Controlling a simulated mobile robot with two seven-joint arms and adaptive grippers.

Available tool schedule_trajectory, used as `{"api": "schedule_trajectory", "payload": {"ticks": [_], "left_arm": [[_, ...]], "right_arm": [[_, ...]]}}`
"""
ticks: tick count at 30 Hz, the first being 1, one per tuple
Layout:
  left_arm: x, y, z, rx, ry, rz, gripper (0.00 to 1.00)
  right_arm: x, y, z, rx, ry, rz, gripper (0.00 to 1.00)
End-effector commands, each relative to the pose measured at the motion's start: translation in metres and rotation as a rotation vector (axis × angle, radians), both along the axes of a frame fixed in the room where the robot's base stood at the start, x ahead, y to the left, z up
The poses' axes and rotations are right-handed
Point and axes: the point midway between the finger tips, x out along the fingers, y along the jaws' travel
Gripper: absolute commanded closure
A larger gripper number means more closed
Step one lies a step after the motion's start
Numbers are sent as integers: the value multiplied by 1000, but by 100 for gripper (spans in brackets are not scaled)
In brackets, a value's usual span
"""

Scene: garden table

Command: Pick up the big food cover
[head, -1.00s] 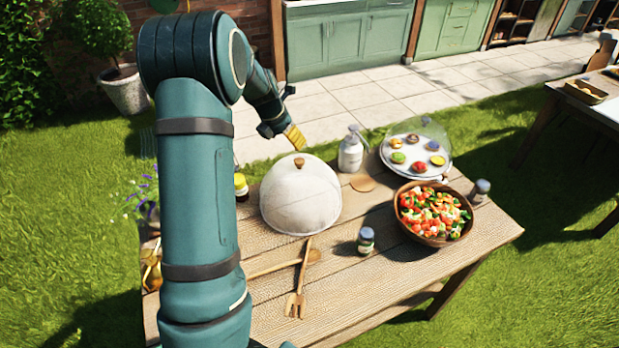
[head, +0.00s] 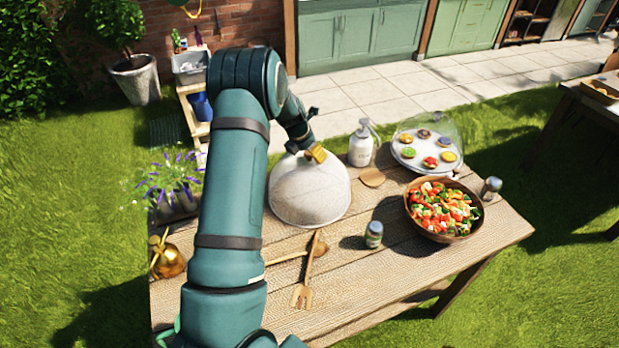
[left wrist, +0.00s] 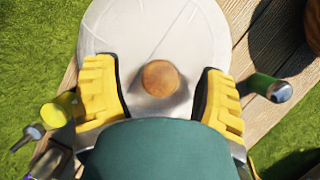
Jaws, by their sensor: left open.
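The big food cover (head: 310,192) is a pale dome standing on the wooden table (head: 400,285). In the left wrist view the cover (left wrist: 160,25) lies below my left gripper (left wrist: 160,88), with its round wooden knob (left wrist: 160,78) between the two yellow fingers. The fingers are open, with a gap on both sides of the knob. In the head view my left gripper (head: 316,154) is at the top of the cover and hides the knob. My right gripper is in neither view.
A white pump bottle (head: 361,146) stands close behind the cover. A salad bowl (head: 443,232), a small jar (head: 374,234) and a platter of small round foods (head: 403,155) are to the right. Wooden servers (head: 303,290) lie in front. A flower pot (head: 176,203) stands at left.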

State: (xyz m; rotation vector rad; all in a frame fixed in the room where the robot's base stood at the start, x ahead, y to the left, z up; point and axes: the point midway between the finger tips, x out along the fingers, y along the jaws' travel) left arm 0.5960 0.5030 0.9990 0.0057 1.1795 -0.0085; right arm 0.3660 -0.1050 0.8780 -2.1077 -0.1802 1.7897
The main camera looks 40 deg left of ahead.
Motion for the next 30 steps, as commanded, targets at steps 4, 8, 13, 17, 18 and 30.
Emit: {"api": "schedule_trajectory", "payload": {"ticks": [4,8,13,17,18,30], "left_arm": [[3,1,-6,1,-1,1,29],[3,1,-6,1,-1,1,29],[3,0,-6,1,-1,0,67],[3,0,-6,1,-1,0,100],[3,0,-6,1,-1,0,100],[4,0,14,3,-5,0,100]], "right_arm": [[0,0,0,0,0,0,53],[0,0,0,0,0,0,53],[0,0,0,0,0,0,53],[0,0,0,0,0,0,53],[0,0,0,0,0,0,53],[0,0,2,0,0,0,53]]}}
